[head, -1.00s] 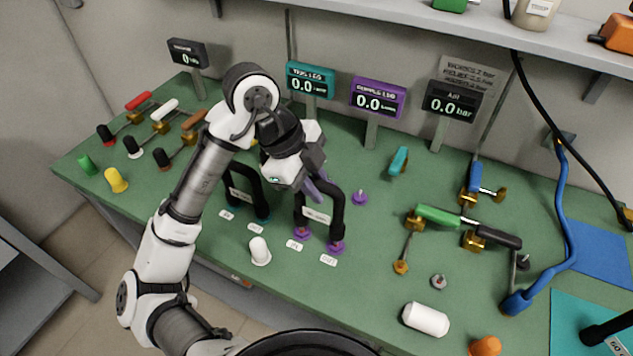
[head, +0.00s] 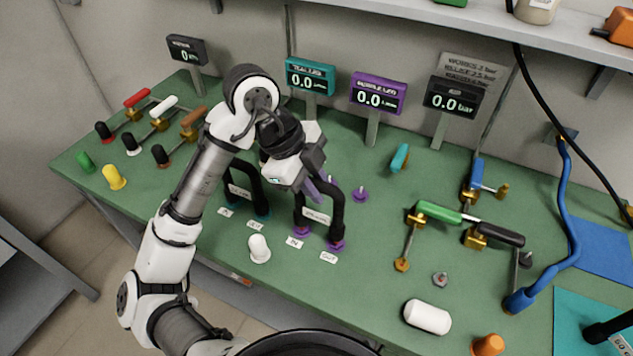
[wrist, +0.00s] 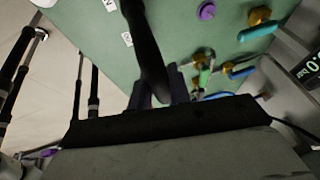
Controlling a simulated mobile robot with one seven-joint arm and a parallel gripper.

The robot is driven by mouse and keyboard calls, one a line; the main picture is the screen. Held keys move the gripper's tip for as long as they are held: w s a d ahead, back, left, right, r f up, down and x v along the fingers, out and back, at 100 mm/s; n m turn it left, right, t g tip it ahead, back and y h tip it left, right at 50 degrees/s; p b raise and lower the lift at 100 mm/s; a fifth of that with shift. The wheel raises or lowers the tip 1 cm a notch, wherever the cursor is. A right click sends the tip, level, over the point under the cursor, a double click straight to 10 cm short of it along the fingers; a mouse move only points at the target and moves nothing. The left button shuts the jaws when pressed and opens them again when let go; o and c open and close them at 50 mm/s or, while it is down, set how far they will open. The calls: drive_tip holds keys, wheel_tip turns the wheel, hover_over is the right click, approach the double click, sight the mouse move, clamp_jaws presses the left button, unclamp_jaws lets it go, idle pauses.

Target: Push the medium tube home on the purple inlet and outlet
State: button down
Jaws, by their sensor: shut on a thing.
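The medium tube (head: 337,213) is a black arch with a white label, standing over the purple inlet (head: 302,231) and purple outlet (head: 337,243). Its two ends meet the purple fittings; I cannot tell how deep they sit. My gripper (head: 319,189) is at the top of the arch, shut on the tube. In the wrist view the black tube (wrist: 144,40) runs down between the dark fingers of my gripper (wrist: 160,92). The far side of the arch is partly hidden by my gripper.
A second black tube (head: 257,190) stands on teal fittings just left. A white cap (head: 259,249) is in front, and a loose purple piece (head: 360,195) lies to the right. The purple display (head: 377,94) stands behind. Brass valves with a green handle (head: 438,212) are further right.

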drive_tip(key=shift+f+b, duration=0.95)
drive_tip(key=shift+f, duration=0.25)
drive_tip(key=c, duration=1.2)
unclamp_jaws()
drive_tip(key=shift+r, duration=0.1)
drive_tip(key=v, duration=1.3)
drive_tip(key=shift+a+r, duration=0.15)
drive_tip(key=shift+r, duration=0.2)
